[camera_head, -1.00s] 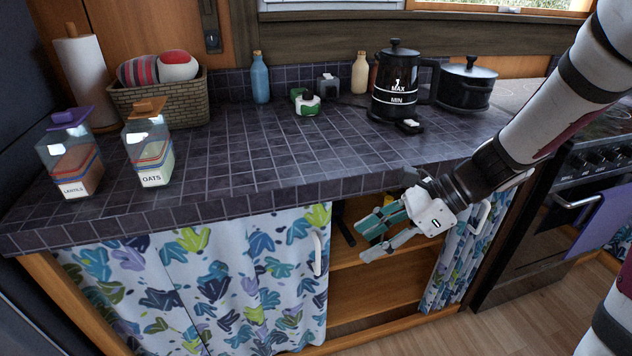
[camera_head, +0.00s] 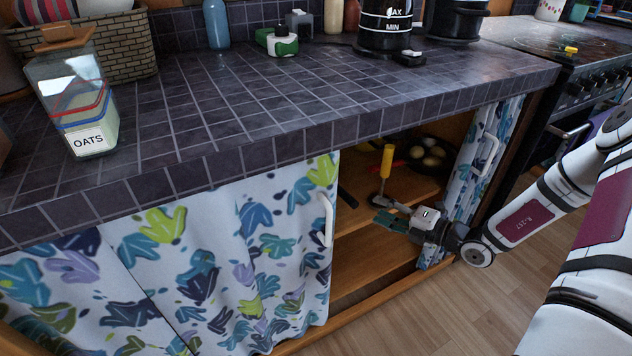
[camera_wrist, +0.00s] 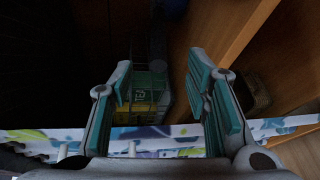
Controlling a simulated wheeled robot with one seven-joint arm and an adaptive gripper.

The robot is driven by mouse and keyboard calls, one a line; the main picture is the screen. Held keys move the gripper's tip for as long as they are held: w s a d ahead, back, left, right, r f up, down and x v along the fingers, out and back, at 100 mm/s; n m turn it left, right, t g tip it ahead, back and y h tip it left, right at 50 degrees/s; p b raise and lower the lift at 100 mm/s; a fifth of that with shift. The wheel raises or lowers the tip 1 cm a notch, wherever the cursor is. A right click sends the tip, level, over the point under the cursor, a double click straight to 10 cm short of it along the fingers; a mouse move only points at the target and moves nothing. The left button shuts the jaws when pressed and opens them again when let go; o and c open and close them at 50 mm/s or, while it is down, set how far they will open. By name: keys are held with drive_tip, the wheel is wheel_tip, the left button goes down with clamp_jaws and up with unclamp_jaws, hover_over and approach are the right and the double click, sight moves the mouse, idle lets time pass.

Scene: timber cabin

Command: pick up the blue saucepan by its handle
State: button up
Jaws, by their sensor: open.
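I cannot make out the blue saucepan for certain. A dark blue rounded shape (camera_wrist: 172,8) at the top edge of the wrist view is too dim and cut off to name. In the head view a dark bar like a handle (camera_head: 347,198) shows inside the cabinet beside the curtain; what it belongs to is hidden. My gripper (camera_head: 384,213) is at the cabinet opening, below the countertop. In the wrist view my gripper (camera_wrist: 160,68) is open, its teal-padded fingers apart with nothing held between them.
Patterned curtains (camera_head: 215,265) flank the opening. The tiled countertop (camera_head: 260,110) overhangs it. A dim green-and-yellow item (camera_wrist: 150,98) lies beyond my fingers.

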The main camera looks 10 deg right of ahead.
sight(345, 193)
drive_tip(key=b+x, duration=0.2)
drive_tip(key=x, duration=0.6)
drive_tip(key=shift+w+d+b+x, duration=0.1)
drive_tip(key=shift+b+x, duration=0.75)
drive_tip(key=shift+x, duration=0.45)
drive_tip(key=shift+w+d+b+x, duration=0.1)
drive_tip(key=shift+b+x, duration=0.7)
drive_tip(key=shift+x, duration=0.5)
drive_tip(key=shift+r, duration=0.2)
drive_tip(key=shift+c, duration=0.6)
clamp_jaws()
